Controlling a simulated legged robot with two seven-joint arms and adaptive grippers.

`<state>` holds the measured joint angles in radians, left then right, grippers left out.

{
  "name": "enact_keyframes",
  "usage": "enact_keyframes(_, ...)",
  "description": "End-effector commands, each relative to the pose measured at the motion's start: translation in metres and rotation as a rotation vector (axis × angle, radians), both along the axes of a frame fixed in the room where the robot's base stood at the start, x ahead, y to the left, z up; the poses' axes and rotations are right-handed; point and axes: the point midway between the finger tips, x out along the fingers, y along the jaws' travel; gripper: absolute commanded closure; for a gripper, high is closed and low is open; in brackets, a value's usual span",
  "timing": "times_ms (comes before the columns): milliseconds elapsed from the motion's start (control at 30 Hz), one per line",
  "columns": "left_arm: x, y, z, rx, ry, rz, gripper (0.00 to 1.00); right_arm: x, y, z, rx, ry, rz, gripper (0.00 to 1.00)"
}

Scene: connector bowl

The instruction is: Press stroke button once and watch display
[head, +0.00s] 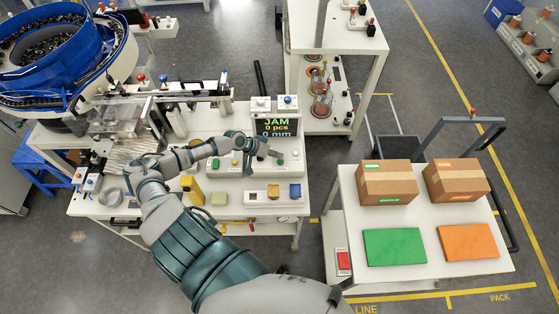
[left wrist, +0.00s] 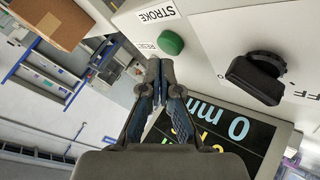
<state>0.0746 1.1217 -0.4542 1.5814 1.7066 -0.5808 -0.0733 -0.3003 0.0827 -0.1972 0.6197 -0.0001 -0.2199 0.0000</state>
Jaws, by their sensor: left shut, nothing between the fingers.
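A green button (left wrist: 171,42) sits on a white panel near a label reading STROKE (left wrist: 157,13); a smaller label beside it is hard to read. My left gripper (head: 276,154) is over the control panel below the display. In the left wrist view its closed, empty fingertips (left wrist: 154,66) point towards the green button, just short of it in the picture; contact cannot be told. My right gripper is not in view.
A black rotary knob (left wrist: 255,78) stands out from the panel beside the green button. A blue bowl feeder (head: 45,45) stands at the far left. At right, a white cart (head: 420,220) carries two cardboard boxes (head: 387,182), a green mat and an orange mat.

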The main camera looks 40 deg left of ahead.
Motion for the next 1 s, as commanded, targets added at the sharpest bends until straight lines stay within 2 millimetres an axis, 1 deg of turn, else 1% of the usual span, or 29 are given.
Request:
enact_keyframes(33,0.000,-0.002,0.001,0.003,-0.001,-0.002,1.00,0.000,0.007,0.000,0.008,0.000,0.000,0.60)
enact_keyframes(100,0.000,-0.003,0.002,0.004,0.000,-0.002,1.00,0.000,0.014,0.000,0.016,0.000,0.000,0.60)
enact_keyframes(233,0.000,-0.007,0.004,0.009,-0.001,-0.002,1.00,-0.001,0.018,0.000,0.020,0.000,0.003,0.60)
enact_keyframes(400,0.000,-0.010,0.005,0.011,-0.001,-0.003,1.00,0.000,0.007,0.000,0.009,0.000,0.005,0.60)
enact_keyframes(600,-0.001,-0.009,-0.001,0.003,-0.001,-0.003,1.00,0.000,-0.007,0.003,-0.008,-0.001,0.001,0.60)
enact_keyframes(733,-0.001,-0.007,-0.003,0.002,-0.001,-0.001,1.00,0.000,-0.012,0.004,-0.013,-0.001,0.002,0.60)
enact_keyframes(867,-0.001,-0.006,-0.004,0.001,-0.001,-0.001,1.00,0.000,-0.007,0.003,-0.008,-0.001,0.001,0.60)
enact_keyframes(1000,-0.001,-0.009,-0.003,0.004,0.000,-0.002,1.00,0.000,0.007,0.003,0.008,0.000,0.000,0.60)
